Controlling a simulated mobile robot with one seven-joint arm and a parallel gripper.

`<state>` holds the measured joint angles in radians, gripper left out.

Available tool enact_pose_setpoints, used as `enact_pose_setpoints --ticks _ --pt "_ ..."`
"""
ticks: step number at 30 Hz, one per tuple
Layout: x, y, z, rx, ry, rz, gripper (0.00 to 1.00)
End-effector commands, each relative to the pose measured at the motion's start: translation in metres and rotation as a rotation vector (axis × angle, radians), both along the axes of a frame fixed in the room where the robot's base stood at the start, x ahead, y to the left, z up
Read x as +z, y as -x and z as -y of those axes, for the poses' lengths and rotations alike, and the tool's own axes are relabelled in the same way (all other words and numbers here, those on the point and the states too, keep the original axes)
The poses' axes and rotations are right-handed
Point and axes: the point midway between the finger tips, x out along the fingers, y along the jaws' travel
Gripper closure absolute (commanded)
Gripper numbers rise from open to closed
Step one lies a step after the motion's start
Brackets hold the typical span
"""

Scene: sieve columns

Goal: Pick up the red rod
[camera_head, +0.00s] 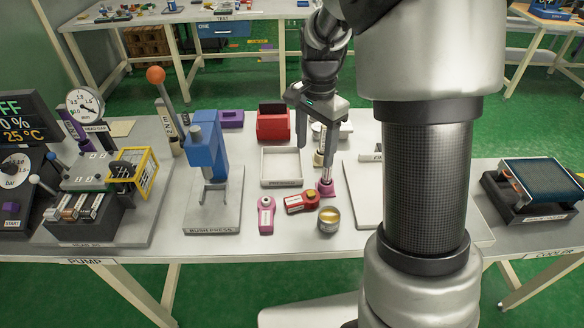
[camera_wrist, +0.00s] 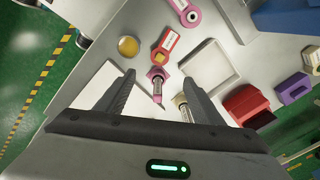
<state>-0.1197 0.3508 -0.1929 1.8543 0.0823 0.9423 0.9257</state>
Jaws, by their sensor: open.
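A slim upright piece with a magenta base (camera_head: 325,187) stands on the table below my gripper. In the wrist view, its labelled shaft and pinkish end (camera_wrist: 157,98) show between the fingers, apart from both. A short red labelled piece (camera_head: 301,202) lies on the table just left of it; it also shows in the wrist view (camera_wrist: 167,42). I cannot tell for certain which is the red rod. My gripper (camera_head: 314,163) is open and points down; nothing is held. In the wrist view, its fingertips (camera_wrist: 158,78) are on either side of the upright piece.
A beige-based upright piece (camera_wrist: 182,104) stands close by. A pink labelled piece (camera_head: 266,214), a gold-topped tin (camera_head: 328,219), a white tray (camera_head: 263,167) and a red bin (camera_head: 272,124) are around. The blue press (camera_head: 204,150) stands left; a white plate (camera_head: 363,195) lies right.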

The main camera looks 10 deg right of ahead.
Motion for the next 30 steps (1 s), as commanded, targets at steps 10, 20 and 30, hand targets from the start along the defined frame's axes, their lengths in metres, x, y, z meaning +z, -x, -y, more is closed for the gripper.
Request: enact_pose_setpoints --ticks 10,20,30 --pt "-0.07 0.001 0.0 -0.003 0.001 -0.008 0.39" --pt "-0.118 0.001 0.0 -0.002 0.001 -0.003 0.39" --pt "-0.148 0.001 0.001 -0.001 0.001 -0.005 0.39"
